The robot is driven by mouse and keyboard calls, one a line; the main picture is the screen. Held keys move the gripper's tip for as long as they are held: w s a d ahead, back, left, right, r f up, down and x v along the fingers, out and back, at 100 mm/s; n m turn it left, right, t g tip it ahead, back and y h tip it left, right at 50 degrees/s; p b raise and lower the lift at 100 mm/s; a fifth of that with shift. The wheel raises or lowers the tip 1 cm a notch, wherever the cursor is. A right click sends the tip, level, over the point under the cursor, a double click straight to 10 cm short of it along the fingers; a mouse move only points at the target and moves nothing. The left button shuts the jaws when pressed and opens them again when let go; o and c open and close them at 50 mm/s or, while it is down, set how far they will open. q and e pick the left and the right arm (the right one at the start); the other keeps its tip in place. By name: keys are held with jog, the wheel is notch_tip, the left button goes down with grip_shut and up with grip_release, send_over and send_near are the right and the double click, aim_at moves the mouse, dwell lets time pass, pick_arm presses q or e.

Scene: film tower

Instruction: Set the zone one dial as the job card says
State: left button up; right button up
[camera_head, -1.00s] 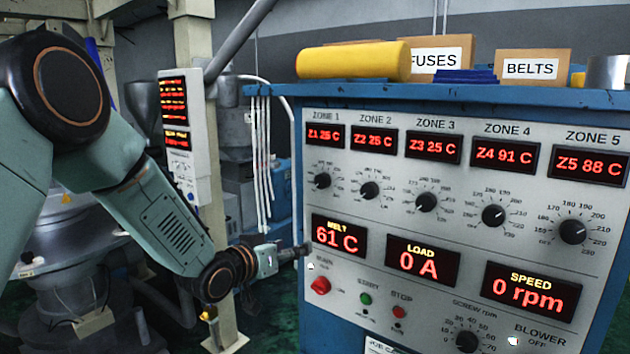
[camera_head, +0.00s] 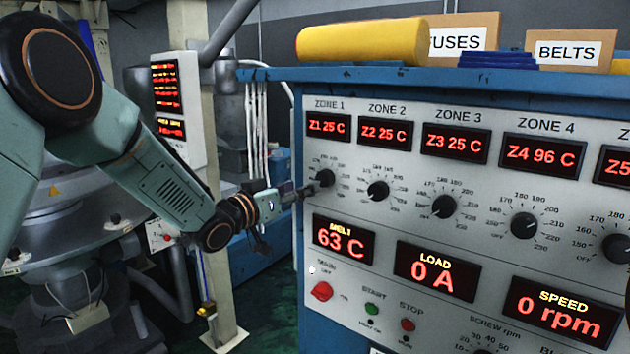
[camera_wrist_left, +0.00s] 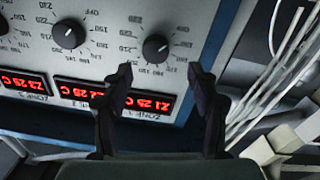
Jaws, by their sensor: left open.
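The zone one dial (camera_head: 325,178) is a black knob below the ZONE 1 display (camera_head: 329,126), which reads 25 C. It also shows in the left wrist view (camera_wrist_left: 155,47), where the panel appears upside down. My left gripper (camera_head: 309,190) is at the panel's left side, close to this dial. In the left wrist view its open fingers (camera_wrist_left: 160,72) stand apart with the dial just beyond and between their tips. I cannot tell whether they touch it. The dial's exact setting is too small to read. The job card's text is not readable. My right gripper is not in view.
The zone two dial (camera_head: 378,190) is close on the right, with more dials along the row. Below are the melt display (camera_head: 343,240), the red main switch (camera_head: 321,291) and the start button (camera_head: 372,309). Pale cables (camera_wrist_left: 275,95) hang beyond the panel's edge.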

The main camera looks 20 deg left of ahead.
aim_at(321, 179)
pick_arm(q)
jog(key=x, duration=0.5)
jog(key=shift+d+r+p, duration=0.1)
jog(key=shift+d+p, duration=0.3)
jog(key=shift+d, duration=0.1)
jog(key=shift+w+a, duration=0.15)
jog(key=shift+w, duration=0.35)
jog(key=shift+s, duration=0.2)
jog(key=shift+s+d+r, duration=0.1)
jog(key=shift+d+r, duration=0.05)
jog(key=shift+d, duration=0.15)
jog(key=shift+c, duration=0.6)
jog(key=shift+w+a+f, duration=0.15)
jog(key=shift+w+f, duration=0.1)
jog(key=shift+w, duration=0.05)
jog(key=c, duration=0.4)
jog(key=shift+r, duration=0.1)
jog(key=c, duration=0.5)
jog(key=shift+c, duration=0.8)
